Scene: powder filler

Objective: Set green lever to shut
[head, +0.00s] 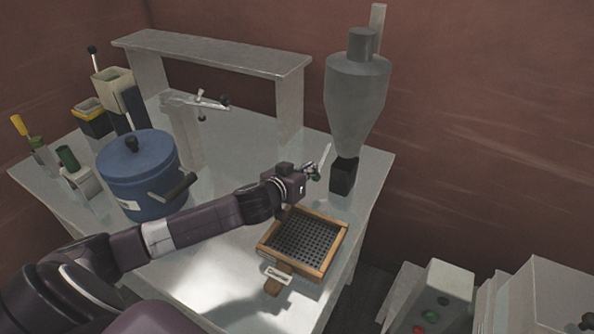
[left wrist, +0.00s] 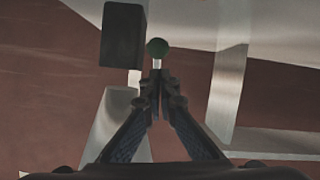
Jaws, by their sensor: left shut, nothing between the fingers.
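The grey powder hopper (head: 357,95) stands at the table's right side, with a black block (head: 343,176) below its cone. The lever's dark green knob (head: 316,175) shows small beside my left gripper (head: 308,171), to the left of the block. In the left wrist view the green knob (left wrist: 157,47) sits on a short pale stem just beyond the fingertips (left wrist: 158,82). The black block (left wrist: 123,35) is left of it there. My left gripper is shut and empty; whether it touches the stem I cannot tell.
A wooden-framed mesh tray (head: 325,268) lies below my left gripper. A blue lidded pot (head: 140,170) stands behind my left arm. A grey shelf (head: 215,52) spans the back. A button box (head: 434,297) stands off the table at right.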

